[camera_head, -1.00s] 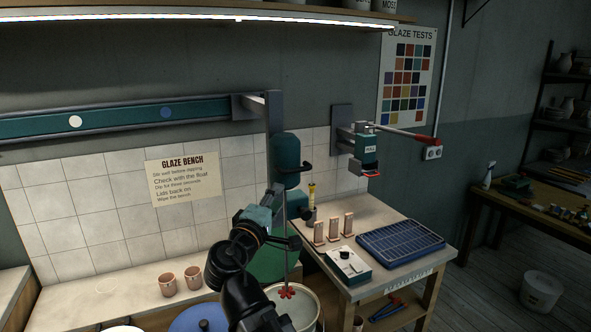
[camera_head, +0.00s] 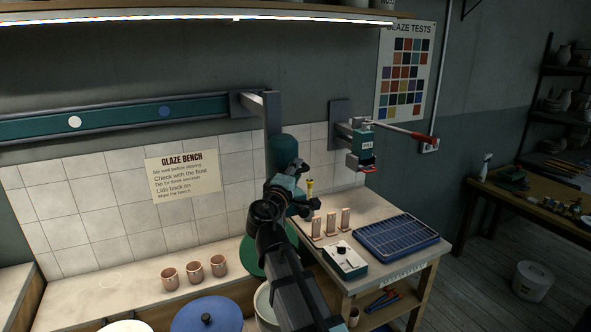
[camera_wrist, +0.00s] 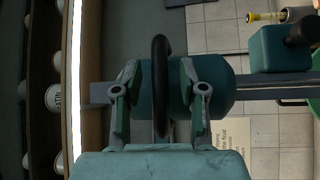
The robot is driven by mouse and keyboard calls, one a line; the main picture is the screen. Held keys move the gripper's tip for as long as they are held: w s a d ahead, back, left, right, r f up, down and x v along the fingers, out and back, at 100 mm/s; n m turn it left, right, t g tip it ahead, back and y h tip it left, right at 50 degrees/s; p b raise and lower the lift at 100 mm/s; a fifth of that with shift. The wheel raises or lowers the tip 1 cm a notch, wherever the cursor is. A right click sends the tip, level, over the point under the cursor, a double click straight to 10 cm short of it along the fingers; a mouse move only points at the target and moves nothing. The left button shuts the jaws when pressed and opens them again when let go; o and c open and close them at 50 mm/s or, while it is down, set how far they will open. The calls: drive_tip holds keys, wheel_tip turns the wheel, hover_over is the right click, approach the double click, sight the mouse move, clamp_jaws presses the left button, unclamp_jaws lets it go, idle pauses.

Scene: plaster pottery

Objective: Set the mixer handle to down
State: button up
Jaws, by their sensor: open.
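The teal mixer (camera_head: 281,150) hangs from the grey column above the glaze bench. In the wrist view, the teal mixer body (camera_wrist: 217,88) lies behind a black bar handle (camera_wrist: 160,65). My gripper (camera_wrist: 157,78) is open, with one finger on each side of the handle and visible gaps to both. Whether a fingertip touches it elsewhere, I cannot tell. In the head view my gripper (camera_head: 296,170) is in front of the mixer's lower right side and hides the handle and the mixer's shaft.
A white bucket (camera_head: 264,308) stands below, partly behind my arm. Several cups, including one (camera_head: 218,265), stand on the bench. A wall unit with a red-tipped lever (camera_head: 405,132) is further right.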

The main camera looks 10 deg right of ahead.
clamp_jaws()
wheel_tip(320, 180, down, 20)
drive_tip(key=b, duration=1.8)
drive_tip(key=shift+r, duration=0.25)
drive_tip(key=shift+s+f, duration=0.1)
